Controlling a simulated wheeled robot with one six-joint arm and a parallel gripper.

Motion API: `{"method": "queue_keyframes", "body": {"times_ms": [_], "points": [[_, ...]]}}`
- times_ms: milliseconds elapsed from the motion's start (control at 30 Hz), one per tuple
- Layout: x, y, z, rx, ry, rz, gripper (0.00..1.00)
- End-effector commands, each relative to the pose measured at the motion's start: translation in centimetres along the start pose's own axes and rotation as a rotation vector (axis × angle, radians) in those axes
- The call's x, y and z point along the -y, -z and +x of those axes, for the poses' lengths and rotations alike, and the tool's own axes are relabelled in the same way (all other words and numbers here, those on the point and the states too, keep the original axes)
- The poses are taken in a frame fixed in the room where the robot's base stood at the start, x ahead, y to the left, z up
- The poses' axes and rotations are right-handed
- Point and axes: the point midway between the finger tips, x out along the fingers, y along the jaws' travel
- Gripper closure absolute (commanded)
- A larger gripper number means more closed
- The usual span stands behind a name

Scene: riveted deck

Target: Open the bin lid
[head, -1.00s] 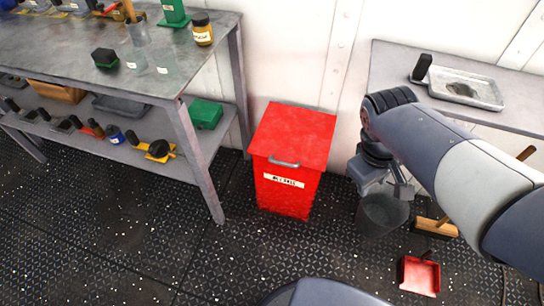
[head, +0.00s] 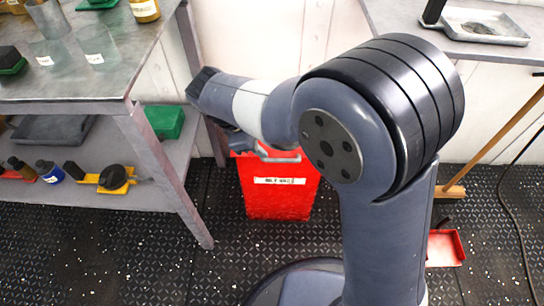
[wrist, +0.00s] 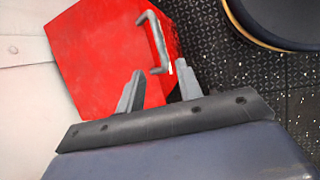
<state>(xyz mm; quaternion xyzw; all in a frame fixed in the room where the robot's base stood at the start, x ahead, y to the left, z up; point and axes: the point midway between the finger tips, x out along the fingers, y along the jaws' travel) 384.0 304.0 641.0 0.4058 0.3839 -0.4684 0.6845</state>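The red bin (head: 279,197) stands on the floor against the white wall, a pale label on its front. My arm hides most of its lid in the head view; the lid looks shut. In the wrist view the red lid (wrist: 98,55) fills the upper left, with its grey bar handle (wrist: 157,42) along the right edge. The handle also shows in the head view (head: 278,158). My gripper (wrist: 160,82) is open and empty, its two fingers apart. Its fingertips are close to the handle's near end; I cannot tell whether they touch it.
A metal workbench (head: 75,85) with jars and a lower shelf stands left of the bin. A second table (head: 470,50) with a tray is at the right. A broom (head: 500,145) and a red dustpan (head: 445,248) are at the right. Dark floor in front of the bin is clear.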

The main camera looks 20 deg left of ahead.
Motion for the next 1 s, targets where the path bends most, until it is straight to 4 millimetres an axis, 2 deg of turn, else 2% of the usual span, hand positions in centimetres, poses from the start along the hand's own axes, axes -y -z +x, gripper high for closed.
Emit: {"method": "queue_keyframes", "body": {"times_ms": [33, 200, 400, 567, 833, 1000], "points": [[0.1, 0.1, 1.5, 0.003, 0.004, 0.001, 0.66], [0.2, 0.1, 4.8, 0.002, 0.004, 0.002, 0.66], [0.1, 0.0, 7.6, 0.001, 0.002, 0.002, 0.66], [0.1, 0.0, 8.5, 0.001, 0.002, 0.002, 0.66], [0.1, -0.1, 8.6, 0.000, 0.001, 0.002, 0.66], [0.1, -0.1, 8.6, 0.000, 0.002, 0.002, 0.78]]}}
